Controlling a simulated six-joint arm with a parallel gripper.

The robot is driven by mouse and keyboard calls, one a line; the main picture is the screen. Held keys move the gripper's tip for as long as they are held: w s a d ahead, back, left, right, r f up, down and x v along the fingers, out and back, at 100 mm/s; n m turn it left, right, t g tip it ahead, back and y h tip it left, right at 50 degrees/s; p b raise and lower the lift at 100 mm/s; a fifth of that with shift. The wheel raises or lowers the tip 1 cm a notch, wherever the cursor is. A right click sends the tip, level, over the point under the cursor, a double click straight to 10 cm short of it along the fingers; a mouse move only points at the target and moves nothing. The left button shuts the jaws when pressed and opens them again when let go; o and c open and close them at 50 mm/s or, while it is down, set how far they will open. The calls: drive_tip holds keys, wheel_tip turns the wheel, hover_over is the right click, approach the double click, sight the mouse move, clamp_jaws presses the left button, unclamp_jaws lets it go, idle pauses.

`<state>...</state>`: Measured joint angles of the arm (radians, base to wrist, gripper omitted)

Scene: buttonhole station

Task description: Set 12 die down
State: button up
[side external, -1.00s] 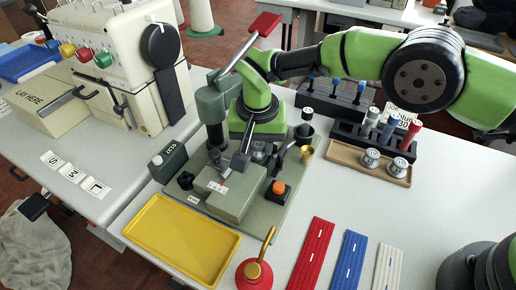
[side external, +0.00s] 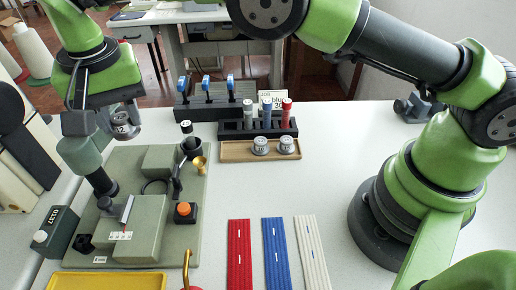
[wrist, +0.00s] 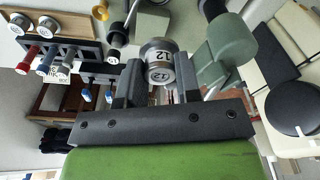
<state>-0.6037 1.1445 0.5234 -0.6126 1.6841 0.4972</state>
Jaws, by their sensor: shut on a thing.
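The silver 12 die (wrist: 159,68) sits between the two dark fingers of my gripper (wrist: 158,85) in the wrist view, its number facing the camera. My gripper (side external: 122,112) is shut on it. In the side view the die (side external: 122,129) hangs at the left, beside the grey-green head of the press. A wooden tray (side external: 232,151) at the back holds two similar silver dies (side external: 260,145) (side external: 287,145); the pair also shows at the top left of the wrist view (wrist: 18,22).
Behind the tray stand a spool rack (side external: 235,131) and a blue-handled tool block (side external: 190,112). Coloured strips (side external: 239,255) lie at the front. Table between is clear.

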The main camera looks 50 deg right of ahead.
drive_tip(key=d, duration=1)
drive_tip(key=shift+w+d+r, duration=0.1)
drive_tip(key=shift+w+d, duration=0.1)
drive_tip(key=shift+w, duration=0.05)
clamp_jaws()
hover_over(234, 150)
drive_tip(key=f, duration=1.5)
drive_tip(key=shift+s+a+f, duration=0.1)
drive_tip(key=shift+s+f, duration=0.2)
drive_tip(key=shift+f, duration=0.1)
drive_tip(key=shift+f, duration=0.15)
drive_tip(key=o, duration=1)
unclamp_jaws()
